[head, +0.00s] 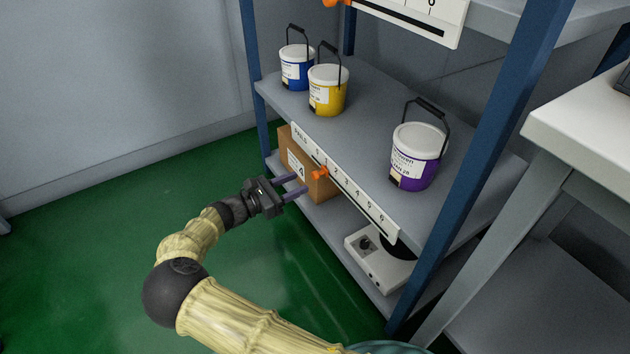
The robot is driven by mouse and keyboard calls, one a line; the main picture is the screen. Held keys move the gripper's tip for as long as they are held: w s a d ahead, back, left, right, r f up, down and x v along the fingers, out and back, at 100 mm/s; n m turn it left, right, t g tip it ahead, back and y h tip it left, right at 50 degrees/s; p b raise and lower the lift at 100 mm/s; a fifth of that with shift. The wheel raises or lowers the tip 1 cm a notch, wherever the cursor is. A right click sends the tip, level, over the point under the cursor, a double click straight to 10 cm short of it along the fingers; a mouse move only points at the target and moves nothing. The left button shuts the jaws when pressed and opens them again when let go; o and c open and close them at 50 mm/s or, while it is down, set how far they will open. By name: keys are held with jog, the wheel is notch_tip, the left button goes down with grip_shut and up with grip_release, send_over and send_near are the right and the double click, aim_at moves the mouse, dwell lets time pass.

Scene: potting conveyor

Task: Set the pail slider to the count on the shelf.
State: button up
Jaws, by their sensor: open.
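The pail slider is an orange knob (320,173) on a white strip (360,197) marked PAILS along the shelf's front edge. The knob sits near the low end, seemingly around 1; the small digits are hard to read there. On the shelf (363,130) stand three pails: a blue pail (295,70) and a yellow pail (328,92) at the far left, and a purple pail (415,160) towards the right. All are upright. My gripper (301,185) is open and empty, its fingers pointing at the strip, left of the knob and seemingly apart from it.
A cardboard box (298,160) and a white device (378,262) with a dark round part sit on the lower shelf. Blue posts (490,140) frame the rack. Another numbered strip (420,14) shows above. A white table (590,120) stands right. Green floor on the left is clear.

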aim_at(313, 176)
jog(key=b+x, duration=0.1)
jog(key=x, duration=0.2)
jog(key=b+x, duration=0.1)
jog(key=x, duration=0.2)
jog(key=shift+f+b, duration=0.2)
jog(key=shift+b, duration=0.15)
jog(key=shift+w+d+r, duration=0.2)
jog(key=shift+w+d, duration=0.1)
jog(key=shift+d, duration=0.1)
grip_shut()
